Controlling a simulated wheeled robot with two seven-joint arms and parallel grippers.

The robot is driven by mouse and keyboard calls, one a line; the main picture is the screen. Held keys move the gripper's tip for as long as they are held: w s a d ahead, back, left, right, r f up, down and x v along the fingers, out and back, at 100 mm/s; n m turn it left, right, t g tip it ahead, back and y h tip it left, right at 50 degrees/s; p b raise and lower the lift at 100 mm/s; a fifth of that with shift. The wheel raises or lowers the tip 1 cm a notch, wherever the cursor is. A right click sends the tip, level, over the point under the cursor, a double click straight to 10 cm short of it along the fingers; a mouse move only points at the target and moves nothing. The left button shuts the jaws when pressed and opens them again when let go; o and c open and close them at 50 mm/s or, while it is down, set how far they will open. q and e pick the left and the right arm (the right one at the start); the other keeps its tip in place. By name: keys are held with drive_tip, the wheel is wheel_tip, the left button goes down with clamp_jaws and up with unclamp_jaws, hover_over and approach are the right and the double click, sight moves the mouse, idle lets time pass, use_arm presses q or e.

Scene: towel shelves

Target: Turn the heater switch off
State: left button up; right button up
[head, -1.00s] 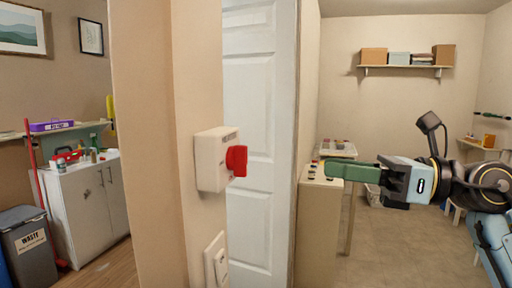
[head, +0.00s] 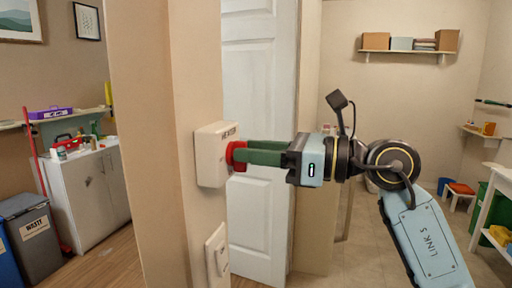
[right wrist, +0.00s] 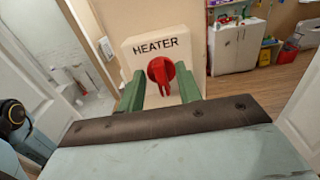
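The heater switch is a white box (head: 207,155) labelled HEATER on the wall edge, with a red rotary knob (head: 235,155) on its face. In the right wrist view the red knob (right wrist: 161,72) has its grip bar roughly upright in the picture. My right gripper (head: 245,152) reaches in from the right with its green fingertips at the knob. In the right wrist view the fingers stand apart, one on each side of the knob, with gaps visible beside the grip bar. Whether a fingertip touches the knob I cannot tell. My left gripper is not in view.
A white wall plate (head: 216,255) is just below the heater box. A white panelled door (head: 262,100) stands behind my gripper. A cabinet (head: 90,195) and bins (head: 35,240) are at the left. A wall shelf (head: 405,53) with boxes is far back at the right.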

drive_tip(key=shift+w+a, duration=0.1)
drive_tip(key=shift+c, duration=0.4)
clamp_jaws()
drive_tip(key=shift+w+f+m+p, duration=0.1)
drive_tip(key=shift+f+m+p, duration=0.05)
drive_tip(key=shift+m+p, duration=2.95)
drive_tip(key=shift+w+f+m+p, duration=0.1)
drive_tip(key=shift+w+m+p, duration=0.05)
drive_tip(key=shift+m+p, duration=2.95)
drive_tip(key=shift+w+f+m+p, duration=0.1)
drive_tip(key=shift+f+m+p, duration=0.05)
drive_tip(key=shift+m+p, duration=2.95)
drive_tip(key=shift+p, duration=0.35)
